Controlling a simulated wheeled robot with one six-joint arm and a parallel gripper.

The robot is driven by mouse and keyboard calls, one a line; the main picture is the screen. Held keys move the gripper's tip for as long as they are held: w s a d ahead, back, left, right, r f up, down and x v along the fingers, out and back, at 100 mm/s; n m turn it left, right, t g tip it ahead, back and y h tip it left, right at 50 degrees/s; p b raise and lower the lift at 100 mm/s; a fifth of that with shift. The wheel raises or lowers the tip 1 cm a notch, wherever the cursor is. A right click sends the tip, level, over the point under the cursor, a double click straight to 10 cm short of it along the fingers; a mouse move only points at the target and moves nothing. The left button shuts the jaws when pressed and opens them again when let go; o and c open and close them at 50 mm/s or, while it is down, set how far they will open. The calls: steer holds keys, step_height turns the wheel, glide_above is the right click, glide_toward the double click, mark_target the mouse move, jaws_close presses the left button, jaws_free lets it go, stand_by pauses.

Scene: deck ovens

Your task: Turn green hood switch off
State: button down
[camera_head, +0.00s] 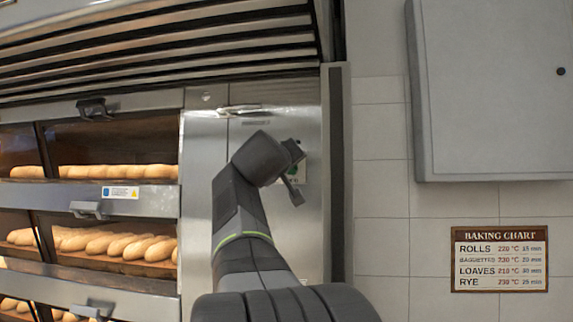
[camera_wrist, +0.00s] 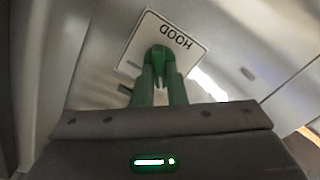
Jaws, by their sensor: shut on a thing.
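The green hood switch (camera_wrist: 158,56) sits on a white plate (camera_wrist: 187,56) marked HOOD, upside down in the wrist view. My gripper (camera_wrist: 160,76) is shut on the switch, with one finger on each side of it. In the head view my gripper (camera_head: 293,178) is at the steel panel right of the ovens and covers most of the plate. The switch's turn angle is hard to tell.
Deck ovens with bread (camera_head: 118,172) stand at the left, under a slatted hood (camera_head: 160,55). A grey wall cabinet (camera_head: 490,95) and a baking chart (camera_head: 499,259) are on the tiled wall at right.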

steer(key=shift+n, duration=0.8)
steer(key=c, duration=1.5)
jaws_free()
steer(key=shift+o, duration=0.2)
steer(key=s+a+b, duration=0.2)
steer(key=s+b, duration=0.2)
steer(key=s, duration=0.9)
steer(key=shift+s+a, duration=0.3)
steer(key=shift+a, duration=0.1)
steer(key=shift+w, duration=0.1)
